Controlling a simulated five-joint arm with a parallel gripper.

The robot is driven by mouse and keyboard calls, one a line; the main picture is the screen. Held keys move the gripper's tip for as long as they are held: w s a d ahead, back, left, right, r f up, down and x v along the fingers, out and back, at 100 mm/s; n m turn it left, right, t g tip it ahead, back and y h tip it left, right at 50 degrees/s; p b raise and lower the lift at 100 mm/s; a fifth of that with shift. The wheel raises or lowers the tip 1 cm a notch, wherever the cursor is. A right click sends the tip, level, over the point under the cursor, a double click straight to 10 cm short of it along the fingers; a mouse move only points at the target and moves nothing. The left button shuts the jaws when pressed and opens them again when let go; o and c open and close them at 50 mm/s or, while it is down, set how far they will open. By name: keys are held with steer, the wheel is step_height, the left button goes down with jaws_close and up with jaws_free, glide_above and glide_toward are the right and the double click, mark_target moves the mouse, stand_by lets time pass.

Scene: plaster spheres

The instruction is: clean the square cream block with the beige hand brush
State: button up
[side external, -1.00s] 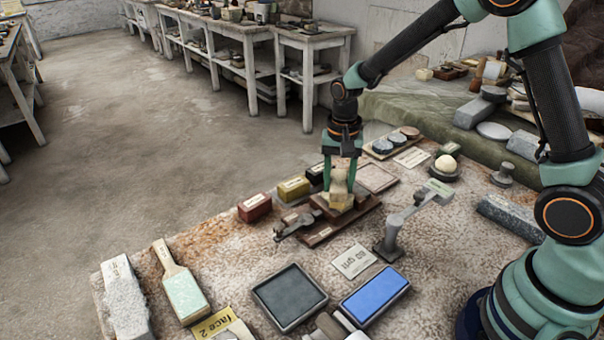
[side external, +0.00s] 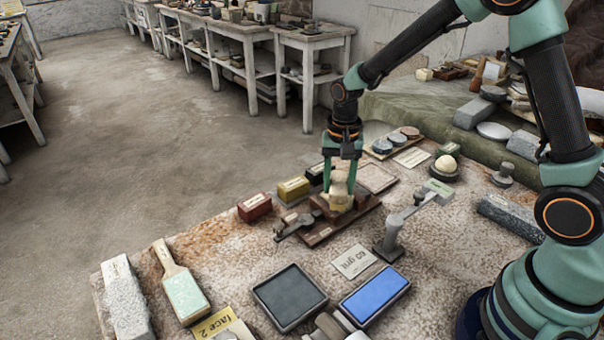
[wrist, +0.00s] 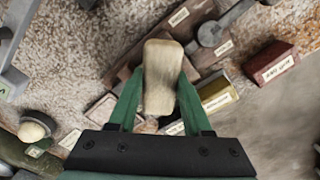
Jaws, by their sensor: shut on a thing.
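My gripper (side external: 343,178) is shut on the beige hand brush (side external: 338,187), its fingers on either side. In the wrist view the brush (wrist: 162,72) is a pale, rounded block between the green fingers. Below it, the square cream block (side external: 339,204) sits on a dark brown wooden holder (side external: 321,235). The brush is directly over the block and appears to touch it, though the contact itself is hard to see. In the wrist view the brush hides most of the block.
A red block (side external: 254,207) and an ochre block (side external: 293,190) stand left of the holder. A grey metal stand (side external: 392,236) rises close on its right. A dark tray (side external: 289,297) and a blue pad (side external: 375,296) lie in front. A cream ball (side external: 445,163) sits behind right.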

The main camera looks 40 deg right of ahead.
steer(key=shift+s+a, duration=0.8)
steer(key=shift+w+d, duration=1.55)
steer(key=shift+w, duration=0.05)
steer(key=shift+s+a+r, duration=0.65)
steer(key=shift+s+a, duration=0.15)
